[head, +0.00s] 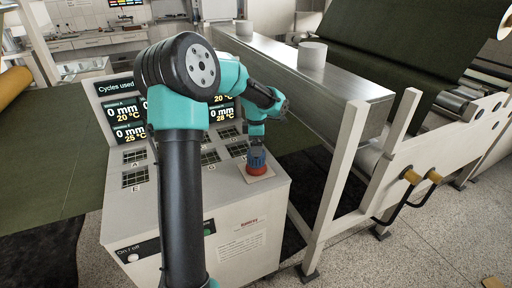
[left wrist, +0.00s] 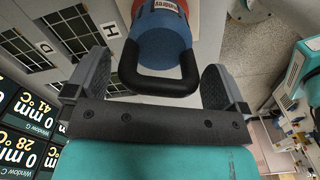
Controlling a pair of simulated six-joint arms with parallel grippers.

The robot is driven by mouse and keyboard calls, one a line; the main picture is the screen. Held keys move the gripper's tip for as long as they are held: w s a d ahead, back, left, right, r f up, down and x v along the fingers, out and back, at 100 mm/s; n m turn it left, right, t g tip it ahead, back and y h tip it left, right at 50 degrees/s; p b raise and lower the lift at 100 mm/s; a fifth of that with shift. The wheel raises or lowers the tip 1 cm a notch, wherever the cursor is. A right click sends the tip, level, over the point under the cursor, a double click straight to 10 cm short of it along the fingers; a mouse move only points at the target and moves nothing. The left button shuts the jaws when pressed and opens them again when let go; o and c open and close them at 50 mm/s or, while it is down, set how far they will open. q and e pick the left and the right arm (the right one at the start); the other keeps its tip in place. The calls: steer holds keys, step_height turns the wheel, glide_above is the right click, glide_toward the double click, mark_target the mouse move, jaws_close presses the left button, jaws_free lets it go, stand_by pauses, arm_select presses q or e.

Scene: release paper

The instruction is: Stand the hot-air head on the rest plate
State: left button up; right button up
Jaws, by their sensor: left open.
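The hot-air head (head: 257,168) is a blue and red body with a black loop handle. It stands upright on a pale square plate (head: 247,178) at the right edge of the machine's top; this looks like the rest plate. In the left wrist view the blue body (left wrist: 158,45) and handle lie between my fingers. My left gripper (left wrist: 158,68) is open, with one finger on each side of the handle and gaps showing. In the head view my left gripper (head: 257,145) is just above the head. The plate's contact with the head's underside is hidden. My right gripper is not in view.
The white machine (head: 225,205) has several dark gridded vents (head: 134,178) on top and display screens (head: 122,120) behind. A metal beam (head: 310,85) carrying a white cylinder (head: 312,55) runs close on the right. A white frame post (head: 335,190) stands in front of it.

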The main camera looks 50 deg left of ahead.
arm_select(q)
step_height(320, 180, up, 10)
steer(key=shift+r, duration=0.1)
stand_by(0.9)
